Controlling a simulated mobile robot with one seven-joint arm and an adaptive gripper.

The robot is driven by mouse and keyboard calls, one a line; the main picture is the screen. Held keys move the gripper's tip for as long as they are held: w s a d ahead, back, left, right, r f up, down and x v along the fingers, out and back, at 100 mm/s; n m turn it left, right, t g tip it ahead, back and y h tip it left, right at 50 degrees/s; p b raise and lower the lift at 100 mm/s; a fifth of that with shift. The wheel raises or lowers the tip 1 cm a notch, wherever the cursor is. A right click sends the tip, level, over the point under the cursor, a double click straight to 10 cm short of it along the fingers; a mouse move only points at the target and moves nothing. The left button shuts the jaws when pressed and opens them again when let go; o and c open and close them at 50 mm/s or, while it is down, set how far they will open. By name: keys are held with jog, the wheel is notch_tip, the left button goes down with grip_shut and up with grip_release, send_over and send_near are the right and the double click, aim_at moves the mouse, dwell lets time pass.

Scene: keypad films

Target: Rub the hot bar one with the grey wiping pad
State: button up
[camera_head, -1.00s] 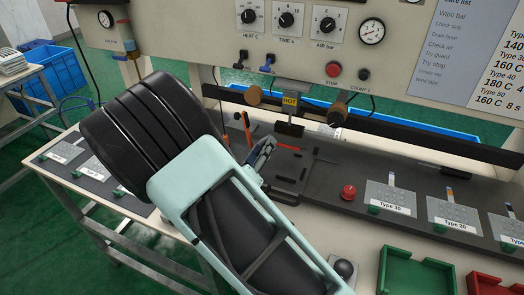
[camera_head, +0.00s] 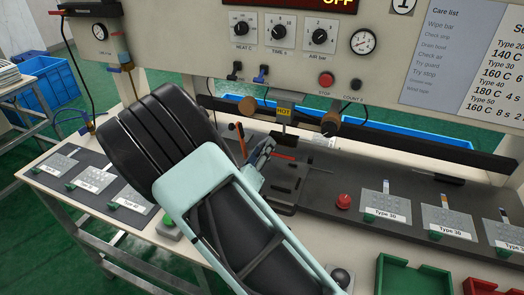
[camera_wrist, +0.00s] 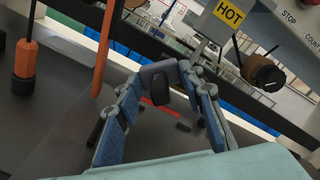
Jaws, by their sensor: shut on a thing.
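My gripper (camera_wrist: 163,82) is shut on a dark grey block, the wiping pad (camera_wrist: 158,72), which sits between its blue-grey fingertips. In the head view my gripper (camera_head: 262,152) is beyond my pale green wrist, and the pad is too small there to make out clearly. The hot bar (camera_head: 284,127) hangs under the press panel below a yellow HOT label (camera_head: 284,111). That label also shows in the wrist view (camera_wrist: 229,14), up and right of the pad. The pad looks lower than the bar and apart from it.
An orange-handled tool (camera_head: 240,139) stands left of my gripper. Two round knobs, (camera_head: 248,105) and (camera_head: 331,123), flank the bar. A red button (camera_head: 343,201) and several film plates lie right on the dark bench. A green tray (camera_head: 412,276) is at the front.

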jog(key=shift+x, duration=1)
jog(key=shift+s+d+r+p, duration=0.1)
jog(key=shift+s+d+p, duration=0.3)
jog(key=shift+d, duration=0.85)
jog(key=shift+s+d+f+p, duration=0.15)
jog(key=shift+s+d, duration=0.45)
jog(key=shift+d, duration=0.65)
jog(key=shift+s+d+r+p, duration=0.2)
jog(key=shift+s+d, duration=0.35)
jog(key=shift+d, duration=0.65)
jog(key=shift+w+a+p, duration=0.2)
jog(key=shift+w+a, duration=0.2)
jog(key=shift+a, duration=0.5)
jog(key=shift+w+a+p, duration=0.25)
jog(key=shift+w+a, duration=0.15)
jog(key=shift+a, duration=0.45)
jog(key=shift+w+a+p, duration=0.2)
jog(key=shift+w+a, duration=0.15)
jog(key=shift+a, duration=0.55)
jog(key=shift+w+a, duration=0.2)
jog(key=shift+a, duration=0.35)
jog(key=shift+w+a, duration=0.2)
jog(key=shift+a, duration=0.4)
jog(key=shift+p+v, duration=0.7)
jog(key=shift+v, duration=2.3)
jog(key=shift+s, duration=0.1)
